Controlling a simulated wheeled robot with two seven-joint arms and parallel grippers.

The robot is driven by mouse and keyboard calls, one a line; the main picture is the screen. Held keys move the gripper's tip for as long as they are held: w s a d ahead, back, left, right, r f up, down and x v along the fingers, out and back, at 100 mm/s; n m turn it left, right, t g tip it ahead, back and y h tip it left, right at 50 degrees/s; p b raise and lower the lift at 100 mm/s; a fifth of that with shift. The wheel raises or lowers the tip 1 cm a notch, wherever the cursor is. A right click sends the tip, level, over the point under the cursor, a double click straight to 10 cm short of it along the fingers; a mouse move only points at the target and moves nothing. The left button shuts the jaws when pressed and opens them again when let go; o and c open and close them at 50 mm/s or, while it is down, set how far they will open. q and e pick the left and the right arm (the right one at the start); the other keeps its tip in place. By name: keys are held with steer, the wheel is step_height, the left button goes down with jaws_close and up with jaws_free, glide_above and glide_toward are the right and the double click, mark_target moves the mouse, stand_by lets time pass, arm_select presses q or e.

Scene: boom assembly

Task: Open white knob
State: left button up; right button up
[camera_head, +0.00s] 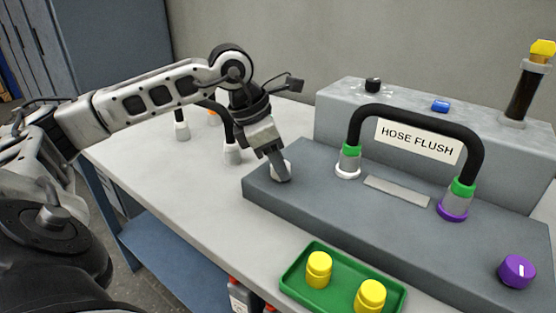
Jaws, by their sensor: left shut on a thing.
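The white knob (286,171) sits on top of the grey panel base (330,210), near its left end. My left gripper (280,172) reaches down onto it from above and is shut on it. The fingers hide much of the knob, so which way it is turned cannot be seen. My right gripper is not in view.
A black hose (415,118) arches over the panel between a white port and a purple port. A purple knob (517,271) is at the right end. A green tray (343,292) with yellow caps lies in front. Another dark hose (229,128) stands behind my arm.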

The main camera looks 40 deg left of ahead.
arm_select(q)
steer(key=n+y, duration=0.1)
steer(key=n, duration=0.2)
steer(key=shift+d+t+b, duration=0.1)
steer(key=shift+t+b, duration=0.3)
steer(key=shift+n+y, duration=0.8)
steer(key=shift+n, duration=1.2)
steer(key=o, duration=1)
steer(key=shift+r, duration=0.1)
steer(key=p+v, duration=0.3)
steer(key=v, duration=1.3)
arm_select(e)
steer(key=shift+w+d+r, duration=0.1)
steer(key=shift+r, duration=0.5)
